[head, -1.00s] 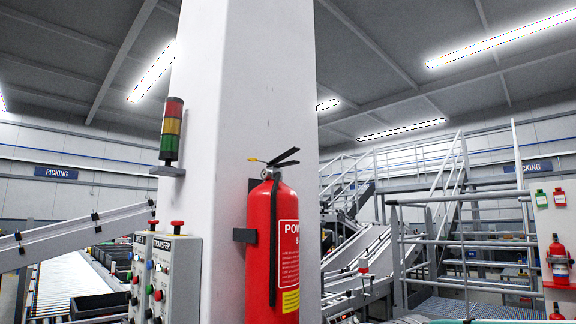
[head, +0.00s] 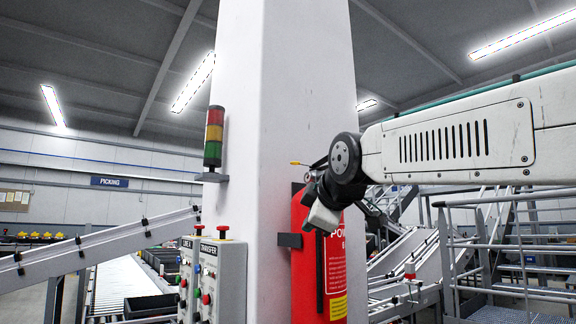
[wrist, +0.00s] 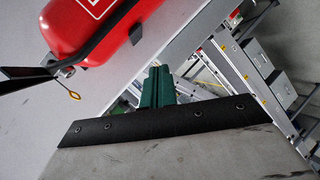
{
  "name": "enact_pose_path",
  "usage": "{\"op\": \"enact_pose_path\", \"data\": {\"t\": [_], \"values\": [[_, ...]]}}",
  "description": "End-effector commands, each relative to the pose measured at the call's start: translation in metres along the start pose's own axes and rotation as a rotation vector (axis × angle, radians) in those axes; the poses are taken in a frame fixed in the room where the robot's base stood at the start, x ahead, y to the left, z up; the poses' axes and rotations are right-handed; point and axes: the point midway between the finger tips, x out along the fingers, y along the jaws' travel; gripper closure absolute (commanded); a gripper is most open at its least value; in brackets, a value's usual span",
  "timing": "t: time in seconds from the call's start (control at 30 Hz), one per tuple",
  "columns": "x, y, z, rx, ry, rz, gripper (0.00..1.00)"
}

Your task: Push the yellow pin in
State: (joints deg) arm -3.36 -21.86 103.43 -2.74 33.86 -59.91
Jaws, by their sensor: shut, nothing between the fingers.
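The red fire extinguisher (head: 333,265) hangs upright on the white pillar. In the wrist view the pin's yellow ring (wrist: 74,95) hangs beside the valve at the left, near the black lever (wrist: 25,78). My gripper (wrist: 155,72) shows there as two green fingers pressed together, empty. They are to the right of the pin and apart from it, beside the red cylinder (wrist: 105,30).
The white pillar (head: 290,70) stands behind the extinguisher. A signal light (head: 214,137) and a control box with buttons (head: 220,280) are fixed to its left. Railings and stairs (head: 500,225) stand at the right; a conveyor (head: 110,280) is at the left.

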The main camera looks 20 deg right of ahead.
Motion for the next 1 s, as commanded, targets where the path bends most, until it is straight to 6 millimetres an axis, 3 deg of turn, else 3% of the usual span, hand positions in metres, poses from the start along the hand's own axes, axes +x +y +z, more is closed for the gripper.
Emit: {"op": "enact_pose_path", "data": {"t": [0.03,0.1,0.2,0.3,0.77,1.0], "values": [[0.003,0.039,-0.025,-0.104,0.05,0.088,1.0],[0.0,0.084,-0.055,-0.243,0.099,0.209,1.0],[-0.006,0.126,-0.083,-0.382,0.132,0.338,1.0],[-0.012,0.147,-0.097,-0.454,0.142,0.407,1.0],[-0.009,0.154,-0.102,-0.475,0.144,0.426,1.0],[0.026,0.167,-0.11,-0.475,0.143,0.424,1.0]]}}
